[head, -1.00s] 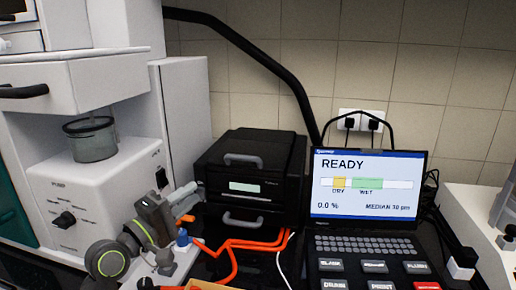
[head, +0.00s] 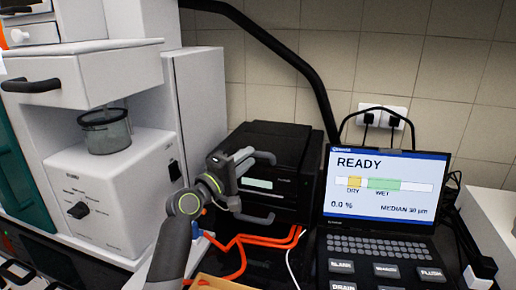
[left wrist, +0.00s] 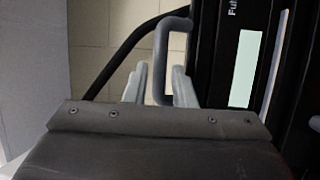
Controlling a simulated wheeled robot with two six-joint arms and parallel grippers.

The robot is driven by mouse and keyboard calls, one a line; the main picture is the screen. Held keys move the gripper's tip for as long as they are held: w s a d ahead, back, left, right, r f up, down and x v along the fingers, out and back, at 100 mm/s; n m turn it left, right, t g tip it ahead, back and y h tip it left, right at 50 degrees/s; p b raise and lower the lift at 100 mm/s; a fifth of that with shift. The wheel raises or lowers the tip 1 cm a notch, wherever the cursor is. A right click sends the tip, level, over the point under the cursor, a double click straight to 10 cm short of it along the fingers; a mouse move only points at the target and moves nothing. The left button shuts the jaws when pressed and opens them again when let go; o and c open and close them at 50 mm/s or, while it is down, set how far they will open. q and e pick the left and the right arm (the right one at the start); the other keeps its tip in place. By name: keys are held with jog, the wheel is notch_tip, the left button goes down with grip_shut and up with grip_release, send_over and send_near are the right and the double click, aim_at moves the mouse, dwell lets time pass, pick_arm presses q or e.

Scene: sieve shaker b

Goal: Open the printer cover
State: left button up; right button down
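The black printer (head: 285,147) stands against the wall, its cover closed. It has a grey upper handle (head: 265,157) on the cover and a grey lower handle (head: 252,217) on the front below the display. My left gripper (head: 242,161) is at the upper handle, in front of the printer. In the left wrist view, its two pale fingers (left wrist: 159,87) are apart, and the bar of the upper handle (left wrist: 161,50) shows between them. I cannot tell whether either finger touches the bar. My right gripper is not in view.
A laptop-like console (head: 385,190) reading READY stands right of the printer. Orange cables (head: 240,243) lie in front of the printer. A white pump unit (head: 120,190) and tall white cabinet stand on the left. A black hose (head: 290,62) runs behind the printer.

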aim_at(258, 161)
pick_arm(q)
jog(key=shift+x, duration=2.6)
jog(key=shift+f, duration=0.1)
jog(key=shift+c, duration=0.4)
grip_shut()
